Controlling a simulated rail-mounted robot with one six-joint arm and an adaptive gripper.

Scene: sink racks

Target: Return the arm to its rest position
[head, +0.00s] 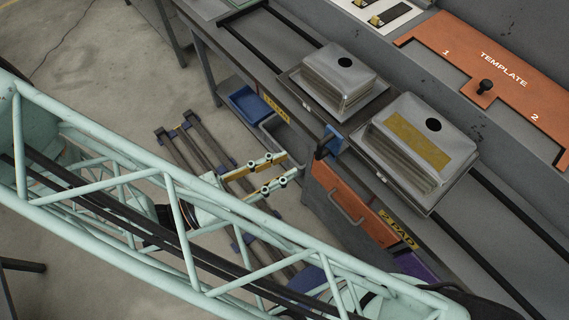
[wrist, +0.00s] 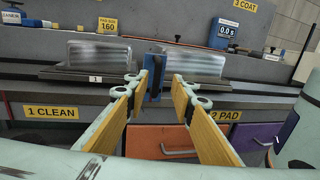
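My gripper (head: 291,164) is in front of the bench in the head view, beside its front edge and apart from it. Its two yellow-padded fingers stand apart with nothing held between them. In the wrist view the open gripper (wrist: 163,84) faces the bench front, with a blue upright piece (wrist: 153,76) showing beyond the gap. My pale green arm runs across the lower left of the head view and hides part of the floor and bench front.
Two metal sinks, one farther (head: 338,72) and one nearer (head: 411,140), sit on trays on the bench rails. An orange template board (head: 440,45) lies behind. An orange drawer (head: 345,203) and blue bin (head: 249,104) are below the bench. Open floor lies to the left.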

